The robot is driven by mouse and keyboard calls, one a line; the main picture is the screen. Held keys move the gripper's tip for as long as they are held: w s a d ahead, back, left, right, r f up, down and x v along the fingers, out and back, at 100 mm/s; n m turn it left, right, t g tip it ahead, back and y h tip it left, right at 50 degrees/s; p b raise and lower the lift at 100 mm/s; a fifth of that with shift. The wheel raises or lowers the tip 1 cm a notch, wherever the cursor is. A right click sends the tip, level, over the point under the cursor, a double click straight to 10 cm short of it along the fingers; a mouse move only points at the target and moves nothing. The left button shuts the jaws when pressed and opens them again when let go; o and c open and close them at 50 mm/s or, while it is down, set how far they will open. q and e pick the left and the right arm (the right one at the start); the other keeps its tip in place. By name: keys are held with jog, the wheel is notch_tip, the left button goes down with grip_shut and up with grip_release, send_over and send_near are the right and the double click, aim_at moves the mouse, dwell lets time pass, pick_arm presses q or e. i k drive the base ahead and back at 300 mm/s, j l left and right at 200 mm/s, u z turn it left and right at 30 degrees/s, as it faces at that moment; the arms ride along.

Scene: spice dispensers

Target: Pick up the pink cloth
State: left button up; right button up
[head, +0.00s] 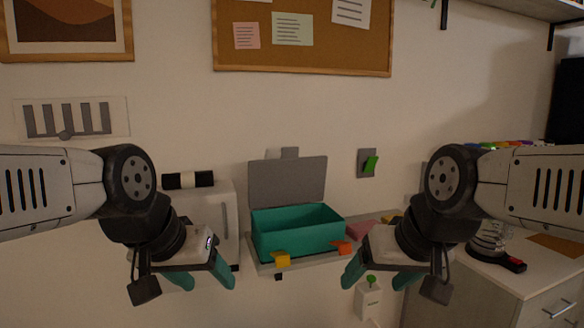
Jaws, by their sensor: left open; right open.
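A small pink item (361,230), which looks like the pink cloth, lies on the surface just right of the teal bin; my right gripper partly covers the area in front of it. My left gripper (205,281) is open and empty, in front of the white cabinet left of the bin. My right gripper (378,281) is open and empty, nearer the camera and below the pink item in the picture. Neither gripper appears to touch anything.
The open teal bin (298,238) has a raised grey lid, with yellow (282,259) and orange (341,248) tabs in front. A white cabinet (224,208) stands left. A drawer unit (530,285) stands right, with a glass-and-black device (490,240) on it.

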aim_at(356, 232)
jog(key=z, duration=0.6)
jog(key=i+l+u, duration=0.15)
jog(key=l+u, duration=0.15)
jog(key=u, duration=0.15)
jog(key=i+l+u, duration=0.1)
jog(key=l+u, duration=0.35)
jog(key=i+l+u, duration=0.1)
jog(key=l+u, duration=0.15)
jog(key=u, duration=0.15)
